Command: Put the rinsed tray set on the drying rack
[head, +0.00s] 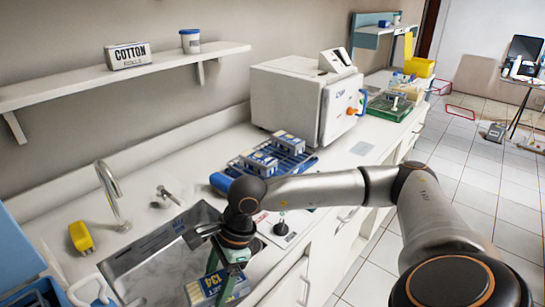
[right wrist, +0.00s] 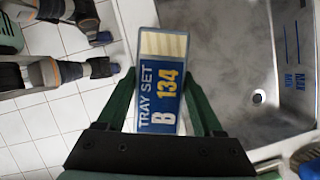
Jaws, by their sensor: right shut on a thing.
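My right gripper (right wrist: 165,105) is shut on a blue tray set (right wrist: 160,75) labelled "TRAY SET B 134", held between its green fingers. In the head view this tray set (head: 216,287) hangs below the right gripper (head: 224,268) at the sink's front right. The right wrist view shows floor to its left and sink to its right. The blue wire drying rack (head: 299,161) stands on the counter before the white steriliser, with blue tray sets (head: 258,161) (head: 289,142) on it. My forearm passes in front of the rack's near side. My left gripper is not in view.
A blue roll (head: 220,182) lies left of the rack. The steriliser (head: 290,100) stands behind it. A shelf (head: 120,78) runs above.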

